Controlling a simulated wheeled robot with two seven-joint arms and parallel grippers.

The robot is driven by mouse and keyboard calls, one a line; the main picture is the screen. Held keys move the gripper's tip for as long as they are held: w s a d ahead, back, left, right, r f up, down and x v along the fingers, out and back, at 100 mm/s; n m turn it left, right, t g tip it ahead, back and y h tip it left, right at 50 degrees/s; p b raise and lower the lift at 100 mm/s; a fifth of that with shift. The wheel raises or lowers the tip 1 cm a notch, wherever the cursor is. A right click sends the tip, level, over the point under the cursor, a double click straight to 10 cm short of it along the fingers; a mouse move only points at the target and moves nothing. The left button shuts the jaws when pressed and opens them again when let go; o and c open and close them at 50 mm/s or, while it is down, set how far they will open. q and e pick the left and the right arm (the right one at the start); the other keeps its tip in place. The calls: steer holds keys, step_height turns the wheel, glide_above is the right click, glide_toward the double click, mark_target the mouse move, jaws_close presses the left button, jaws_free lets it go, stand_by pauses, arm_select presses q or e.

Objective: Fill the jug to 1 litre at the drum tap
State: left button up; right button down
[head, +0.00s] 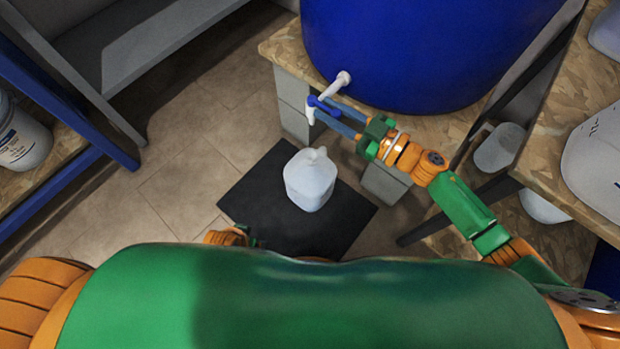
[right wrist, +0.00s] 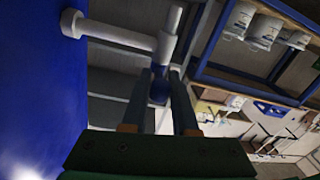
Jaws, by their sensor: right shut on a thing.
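The blue drum (head: 420,45) stands on a wooden-topped block stand. Its white tap (head: 336,86) sticks out low on the drum and has a blue handle (head: 318,103). My right gripper (head: 328,108) is at the tap, shut on the blue handle. In the right wrist view the handle (right wrist: 159,88) sits between the fingers, below the white tap body (right wrist: 165,45). The white jug (head: 310,181) stands upright on a black mat (head: 262,195) on the floor, below the tap and a little nearer me. Its fill level cannot be told. My left gripper is not clearly seen.
Grey and blue shelving (head: 60,85) stands at the left, with a white bucket (head: 20,140) on it. At the right is a wooden-topped bench (head: 560,115) with white containers on and under it. Tiled floor (head: 180,200) left of the mat is clear.

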steer(key=c, duration=1)
jaws_free()
steer(key=shift+w+d+f, duration=0.15)
steer(key=shift+d, duration=0.1)
steer(key=shift+c, duration=0.2)
steer(key=o, duration=0.4)
steer(key=shift+d, duration=0.15)
steer(key=shift+o, duration=0.2)
steer(key=shift+w, duration=0.15)
steer(key=shift+o, duration=0.2)
steer(key=o, duration=0.4)
steer(key=shift+c, duration=0.2)
